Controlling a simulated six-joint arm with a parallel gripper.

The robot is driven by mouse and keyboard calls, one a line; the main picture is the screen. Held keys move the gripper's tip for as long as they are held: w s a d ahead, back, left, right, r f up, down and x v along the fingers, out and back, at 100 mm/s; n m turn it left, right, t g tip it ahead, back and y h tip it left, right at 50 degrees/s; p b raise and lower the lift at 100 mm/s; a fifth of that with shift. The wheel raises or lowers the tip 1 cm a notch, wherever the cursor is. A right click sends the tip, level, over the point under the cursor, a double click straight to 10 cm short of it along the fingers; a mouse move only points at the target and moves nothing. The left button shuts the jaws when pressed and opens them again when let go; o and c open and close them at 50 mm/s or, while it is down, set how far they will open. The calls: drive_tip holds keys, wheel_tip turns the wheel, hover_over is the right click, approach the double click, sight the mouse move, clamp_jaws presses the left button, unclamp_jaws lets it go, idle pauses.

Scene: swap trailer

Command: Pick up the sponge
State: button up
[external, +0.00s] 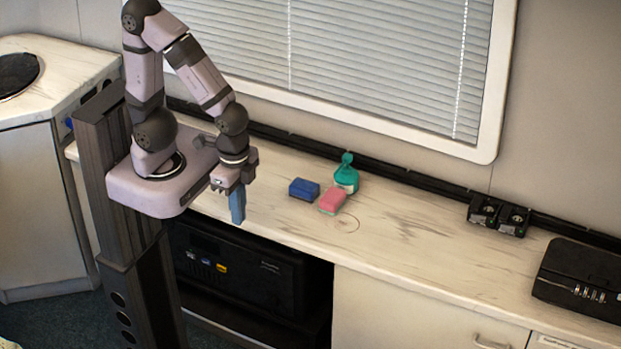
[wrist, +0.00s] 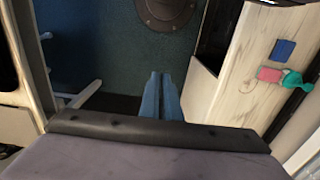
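A blue sponge-like block (external: 304,189) and a pink one (external: 332,201) lie side by side on the pale wooden counter. The pictures do not show which one the task means. In the wrist view the blue block (wrist: 284,49) and the pink block (wrist: 269,75) are at the far right. My gripper (external: 237,221) points down with blue fingers, to the left of both blocks and apart from them, near the counter's front edge. In the wrist view its fingertips (wrist: 161,74) are close together with nothing between them, above the floor.
Black devices (external: 498,216) and a black box (external: 583,280) sit farther right on the counter (external: 420,248). A window with blinds is behind. The counter's middle is clear.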

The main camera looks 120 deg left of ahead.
drive_tip(key=o, duration=1.4)
drive_tip(key=w+a+f+n+b, duration=0.4)
drive_tip(key=w+a+b, duration=0.1)
drive_tip(key=w+a, duration=0.2)
drive_tip(key=n+b, duration=1.2)
drive_tip(key=n, duration=0.2)
hover_over(333, 195)
wheel_tip(333, 195, down, 16)
drive_tip(key=shift+w+a+f, duration=0.1)
drive_tip(key=shift+d+f+p, duration=0.2)
drive_tip(key=shift+f+p, duration=0.8)
drive_tip(key=shift+f, duration=2.6)
